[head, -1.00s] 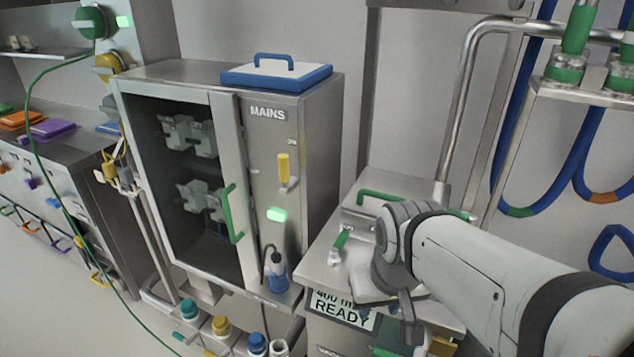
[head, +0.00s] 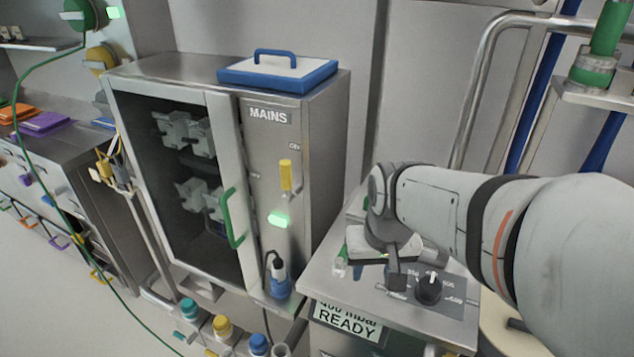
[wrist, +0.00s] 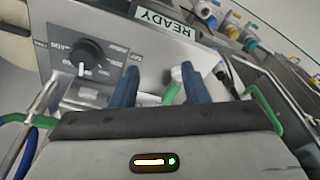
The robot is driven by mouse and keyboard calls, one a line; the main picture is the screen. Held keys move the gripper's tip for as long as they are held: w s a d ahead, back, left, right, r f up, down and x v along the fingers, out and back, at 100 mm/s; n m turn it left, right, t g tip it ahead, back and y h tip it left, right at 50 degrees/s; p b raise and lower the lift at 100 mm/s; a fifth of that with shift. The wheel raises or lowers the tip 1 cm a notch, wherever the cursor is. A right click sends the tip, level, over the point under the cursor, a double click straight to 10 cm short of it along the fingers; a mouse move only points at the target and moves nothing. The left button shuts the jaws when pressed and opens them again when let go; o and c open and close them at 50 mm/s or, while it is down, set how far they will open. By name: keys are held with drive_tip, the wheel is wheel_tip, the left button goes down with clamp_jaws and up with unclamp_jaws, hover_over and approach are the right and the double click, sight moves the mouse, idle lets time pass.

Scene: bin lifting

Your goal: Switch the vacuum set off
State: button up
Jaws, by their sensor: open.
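The vacuum set is the low steel unit (head: 320,285) with a "400 mbar READY" display (head: 347,322) on its front. On its top is a small green-handled lever (head: 343,253) with a pale tip, near the left edge. A black rotary knob (head: 428,290) on a grey scale plate is to the right. My gripper (head: 393,272) hangs low over the top, between lever and knob. In the wrist view its two blue fingers are apart, and the green lever (wrist: 174,84) shows between them. Nothing is held; I cannot tell whether the fingers are level with the lever.
To the left stands a steel cabinet (head: 325,165) marked MAINS, with a yellow lever (head: 285,175), a green lamp and a green door handle (head: 232,218). A steel tube frame (head: 470,95) rises behind my arm.

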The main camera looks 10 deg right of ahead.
drive_tip(key=w+f+m+p, duration=0.1)
drive_tip(key=w+p, duration=0.1)
drive_tip(key=w, duration=0.4)
drive_tip(key=w+f+m+g+p, duration=0.1)
drive_tip(key=w+m+p, duration=0.1)
drive_tip(key=w, duration=0.4)
drive_tip(key=w+f+m+g+p, duration=0.1)
drive_tip(key=w+m+p, duration=0.1)
drive_tip(key=w, duration=0.4)
drive_tip(key=shift+d+f+p, duration=0.1)
drive_tip(key=shift+f+p, duration=0.25)
drive_tip(key=shift+p, duration=0.45)
drive_tip(key=shift+w+f+m, duration=0.25)
drive_tip(key=shift+f+m, duration=0.05)
drive_tip(key=shift+f, duration=0.25)
wheel_tip(320, 180, down, 7)
drive_tip(key=shift+f+p, duration=0.2)
drive_tip(key=shift+p, duration=0.5)
drive_tip(key=shift+c, duration=0.5)
clamp_jaws()
